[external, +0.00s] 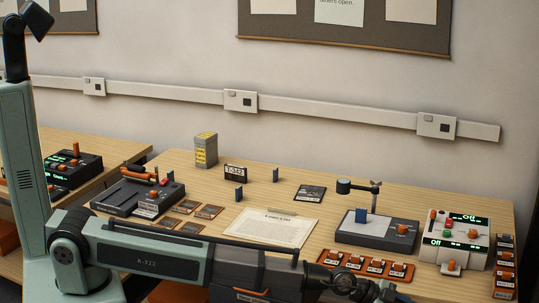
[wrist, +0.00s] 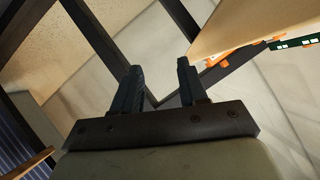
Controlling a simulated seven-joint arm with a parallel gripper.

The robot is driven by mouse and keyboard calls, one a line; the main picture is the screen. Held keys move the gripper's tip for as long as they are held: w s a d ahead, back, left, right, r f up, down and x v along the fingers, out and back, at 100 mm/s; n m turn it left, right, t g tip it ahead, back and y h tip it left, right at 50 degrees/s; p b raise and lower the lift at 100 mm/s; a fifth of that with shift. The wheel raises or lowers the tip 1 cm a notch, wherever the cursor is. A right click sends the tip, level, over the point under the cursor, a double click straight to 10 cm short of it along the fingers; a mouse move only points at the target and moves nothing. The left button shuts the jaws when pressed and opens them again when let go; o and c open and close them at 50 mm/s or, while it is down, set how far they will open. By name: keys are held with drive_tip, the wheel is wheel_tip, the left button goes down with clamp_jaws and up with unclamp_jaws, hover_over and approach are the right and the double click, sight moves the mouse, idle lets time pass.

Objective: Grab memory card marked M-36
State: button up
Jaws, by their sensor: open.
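Several orange cards with small white labels stand in a row (external: 376,266) at the table's front right edge. More orange cards with labels stand in a column (external: 505,268) at the far right edge. Several flat brown cards (external: 187,207) lie left of the white paper. The labels are too small to read, so I cannot tell which card is M-36. My gripper (wrist: 157,68) is open and empty in the wrist view, with bare floor and table legs beyond its fingers. In the external view my arm crosses the front and its fingers do not show.
The wooden table (external: 290,195) carries a black recorder-like device (external: 135,197), a T-312 sign (external: 235,173), a white paper (external: 268,228), a grey device with a blue card (external: 372,229) and a control box reading Off (external: 455,237). Its edge (wrist: 235,30) is close by in the wrist view.

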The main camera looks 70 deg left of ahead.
drive_tip(key=w+d+r+m+t+h, duration=0.1)
drive_tip(key=w+r, duration=0.2)
drive_tip(key=r, duration=0.5)
drive_tip(key=w+d+r+t, duration=0.2)
drive_tip(key=r, duration=0.7)
drive_tip(key=w+a+r+n+y, duration=0.1)
drive_tip(key=w+a+r, duration=0.1)
drive_tip(key=a, duration=0.5)
drive_tip(key=w+a+r+n+y, duration=0.1)
drive_tip(key=w+a+r, duration=0.1)
drive_tip(key=a, duration=0.4)
drive_tip(key=a+f+n+g+y, duration=0.2)
drive_tip(key=a+n+g, duration=0.15)
drive_tip(key=a, duration=1.45)
drive_tip(key=n+g+y, duration=0.3)
drive_tip(key=n+g, duration=0.7)
drive_tip(key=n, duration=0.7)
hover_over(239, 187)
drive_tip(key=shift+m, duration=0.35)
drive_tip(key=f, duration=0.8)
drive_tip(key=shift+w+d+f, duration=0.15)
drive_tip(key=shift+w+f, duration=0.05)
drive_tip(key=shift+f, duration=0.15)
drive_tip(key=shift+s+f, duration=0.15)
drive_tip(key=shift+f, duration=1.2)
drive_tip(key=shift+s+f, duration=0.1)
drive_tip(key=shift+f, duration=1.2)
